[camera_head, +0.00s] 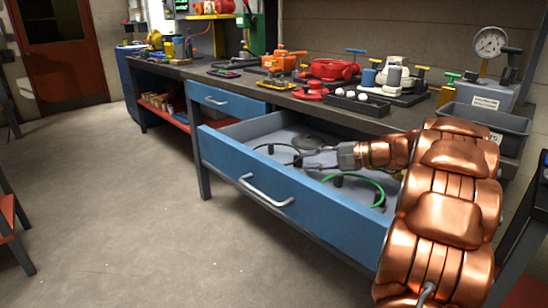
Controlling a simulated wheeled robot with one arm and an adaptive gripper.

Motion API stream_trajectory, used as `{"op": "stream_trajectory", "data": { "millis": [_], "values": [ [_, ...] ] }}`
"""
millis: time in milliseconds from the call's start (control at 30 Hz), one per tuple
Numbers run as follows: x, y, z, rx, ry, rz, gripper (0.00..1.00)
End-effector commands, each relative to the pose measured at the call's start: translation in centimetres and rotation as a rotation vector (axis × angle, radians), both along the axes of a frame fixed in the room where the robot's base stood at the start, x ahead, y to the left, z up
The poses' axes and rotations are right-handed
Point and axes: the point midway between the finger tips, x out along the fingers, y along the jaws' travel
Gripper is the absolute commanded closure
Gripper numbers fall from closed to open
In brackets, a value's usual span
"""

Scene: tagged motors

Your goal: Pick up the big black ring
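The blue drawer (250,168) under the workbench is pulled open. Inside it at the left lies a large thin black ring (275,145), partly hidden by my gripper. My gripper (303,159) reaches in from the right, low over the drawer, with its fingertips at the right side of this ring. The fingers are small in the picture, and I cannot tell whether they are open or shut or touch the ring. A dark, thicker round piece (308,142) lies behind the gripper. A green ring (362,179) lies in front, to the right.
My copper-coloured arm covers the right side. The drawer's blue front (300,195) bounds the near side.

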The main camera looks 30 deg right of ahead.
Motion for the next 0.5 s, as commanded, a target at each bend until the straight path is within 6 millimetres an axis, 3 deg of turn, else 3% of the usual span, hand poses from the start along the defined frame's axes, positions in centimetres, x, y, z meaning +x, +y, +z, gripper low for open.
{"op": "stream_trajectory", "data": {
  "millis": [500],
  "values": [
    [4.2, 3.6, -1.8, -0.003, 0.002, 0.003, 0.78]
  ]
}}
